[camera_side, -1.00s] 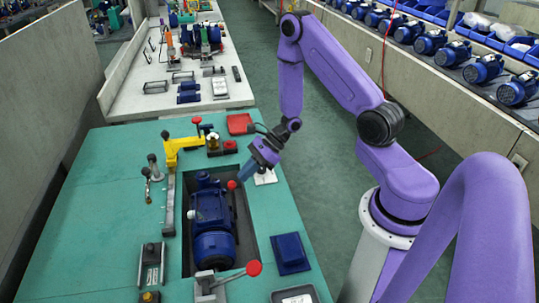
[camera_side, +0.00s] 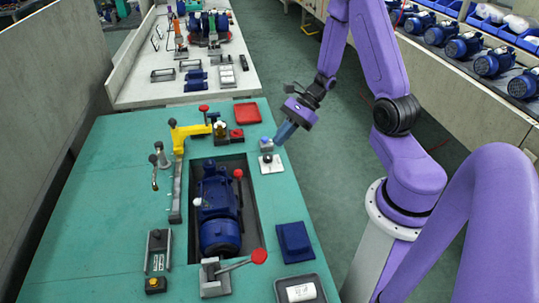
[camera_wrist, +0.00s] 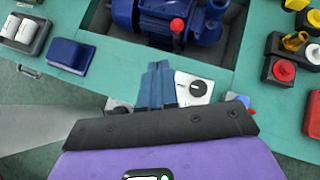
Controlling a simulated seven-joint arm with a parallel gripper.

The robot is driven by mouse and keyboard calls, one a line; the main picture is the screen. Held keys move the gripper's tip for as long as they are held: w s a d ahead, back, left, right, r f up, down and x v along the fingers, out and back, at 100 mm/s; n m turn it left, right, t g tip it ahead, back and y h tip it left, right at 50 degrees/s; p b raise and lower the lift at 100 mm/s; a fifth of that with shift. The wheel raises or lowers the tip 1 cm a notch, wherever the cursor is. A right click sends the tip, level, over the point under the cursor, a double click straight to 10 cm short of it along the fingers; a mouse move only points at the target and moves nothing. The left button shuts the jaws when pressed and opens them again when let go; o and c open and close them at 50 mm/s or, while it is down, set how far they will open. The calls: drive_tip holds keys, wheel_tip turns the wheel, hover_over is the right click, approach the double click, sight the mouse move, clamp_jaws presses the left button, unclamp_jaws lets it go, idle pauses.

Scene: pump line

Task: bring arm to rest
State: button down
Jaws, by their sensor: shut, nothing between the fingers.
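My gripper (camera_side: 279,141) is shut and empty. It hangs at the right edge of the green table, beside and seemingly above a small white plate with a black knob (camera_side: 272,164). In the wrist view the blue fingers (camera_wrist: 157,84) are together, with the white plate (camera_wrist: 196,88) partly hidden behind them. The blue pump (camera_side: 218,208) sits in the recess of the table, to the left of my gripper and apart from it. It also shows at the top of the wrist view (camera_wrist: 160,18).
A yellow clamp (camera_side: 187,132) and red tray (camera_side: 247,113) stand at the table's far side. A red-knobbed lever (camera_side: 258,256), dark blue block (camera_side: 295,242) and grey tray (camera_side: 300,291) are near the front. Floor (camera_side: 335,175) lies open right of the table.

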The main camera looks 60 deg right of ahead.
drive_tip(key=s+a+r+n+g+h, duration=0.1)
drive_tip(key=s+a+r+n+g, duration=0.2)
drive_tip(key=s+a+n, duration=0.4)
drive_tip(key=s+a+r+n+g+h, duration=0.2)
drive_tip(key=a+r+n+g, duration=0.15)
drive_tip(key=a+n, duration=0.35)
drive_tip(key=s+r+n+t+h, duration=0.1)
drive_tip(key=s+n, duration=0.4)
drive_tip(key=n, duration=0.5)
drive_tip(key=s+r+n+t+h, duration=0.2)
drive_tip(key=s+r+n+h, duration=0.2)
drive_tip(key=n, duration=0.6)
drive_tip(key=shift+s+a+r, duration=0.25)
drive_tip(key=shift+s+r, duration=0.25)
drive_tip(key=shift+s, duration=0.45)
